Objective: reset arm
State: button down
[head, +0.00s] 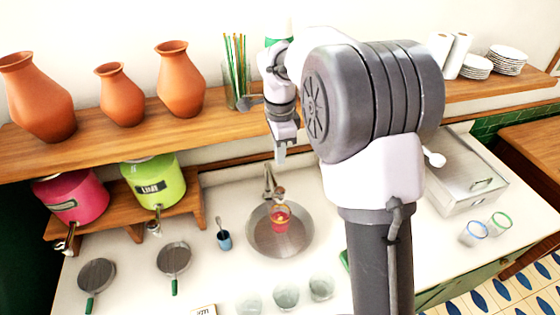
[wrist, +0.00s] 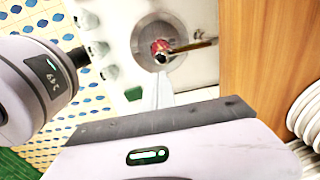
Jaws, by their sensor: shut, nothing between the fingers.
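My arm is raised in the middle of the head view, and my gripper (head: 280,153) points down in front of the wooden shelf, above and behind the round sink. It is shut and empty. In the wrist view the shut fingertips (wrist: 163,92) show as a pale wedge, apart from the sink below. My arm hides part of the shelf and counter behind it.
A steel sink (head: 262,245) holds a red and yellow cup (head: 280,217) under a tap (head: 268,180). The shelf (head: 140,128) bears clay vases (head: 180,80), a jar of green sticks (head: 235,75) and plates (head: 507,58). Pink (head: 72,196) and lime dispensers (head: 154,181) stand left. Glasses line the front.

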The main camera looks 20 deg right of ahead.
jog(key=shift+d, duration=0.15)
jog(key=s+a+f+n+t+b, duration=0.1)
jog(key=s+f+n+b, duration=0.3)
jog(key=s+b, duration=0.5)
jog(key=s+a+f+n+t+y+b, duration=0.1)
jog(key=s+a+f+n+t+b, duration=0.1)
jog(key=s+f+n+b, duration=0.3)
jog(key=s+a+f+n+t+y+b, duration=0.1)
jog(key=s+f+n+b, duration=0.3)
jog(key=s+f+b, duration=0.5)
jog(key=s+a+t+b, duration=0.1)
jog(key=s+b, duration=0.4)
jog(key=shift+a+f+n, duration=0.3)
jog(key=shift+f, duration=0.1)
